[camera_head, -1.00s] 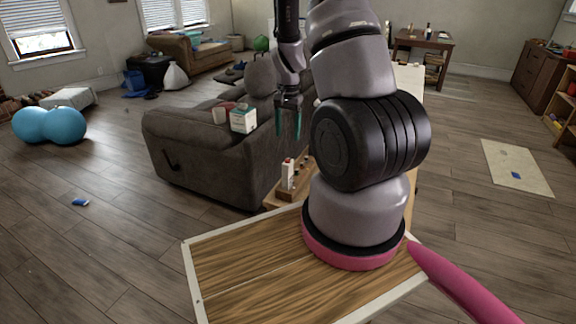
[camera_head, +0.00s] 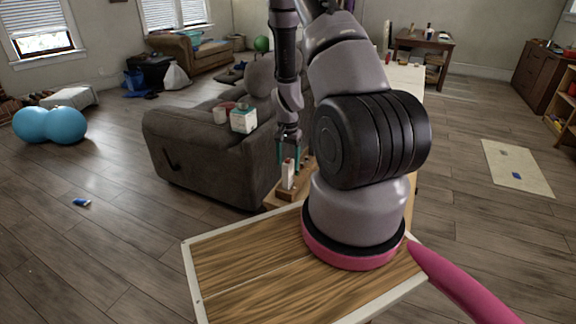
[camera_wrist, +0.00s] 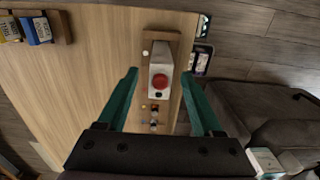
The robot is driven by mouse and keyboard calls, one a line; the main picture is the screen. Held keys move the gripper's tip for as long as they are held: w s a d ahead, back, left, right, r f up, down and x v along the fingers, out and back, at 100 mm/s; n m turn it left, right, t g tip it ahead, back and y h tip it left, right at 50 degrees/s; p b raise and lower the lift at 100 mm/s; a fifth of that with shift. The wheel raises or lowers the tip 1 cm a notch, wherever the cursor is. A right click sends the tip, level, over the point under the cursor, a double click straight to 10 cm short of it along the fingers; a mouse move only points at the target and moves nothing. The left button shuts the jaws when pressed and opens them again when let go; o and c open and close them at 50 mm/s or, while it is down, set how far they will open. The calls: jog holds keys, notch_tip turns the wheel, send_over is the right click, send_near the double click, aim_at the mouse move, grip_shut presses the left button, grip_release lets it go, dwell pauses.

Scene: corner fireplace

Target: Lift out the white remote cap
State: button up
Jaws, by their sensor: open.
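The white remote cap is a white block with a round red top. In the wrist view the cap (camera_wrist: 161,62) stands in a narrow wooden holder (camera_wrist: 173,35) on a light wood table. In the head view the cap (camera_head: 289,178) stands upright in the holder, just below my gripper. My gripper (camera_head: 288,159) is open. In the wrist view my gripper (camera_wrist: 160,75) has one green finger on each side of the cap, with clear space between fingers and cap. The cap's lower part is mostly hidden from above.
The grey sofa (camera_head: 215,155) stands close beside the table; a white-and-teal carton (camera_head: 243,119) and a cup rest on it. Another wooden holder with yellow and blue boxes (camera_wrist: 37,28) is at the table's far left in the wrist view. Small dark items lie beside the cap's holder.

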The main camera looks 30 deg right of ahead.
grip_shut()
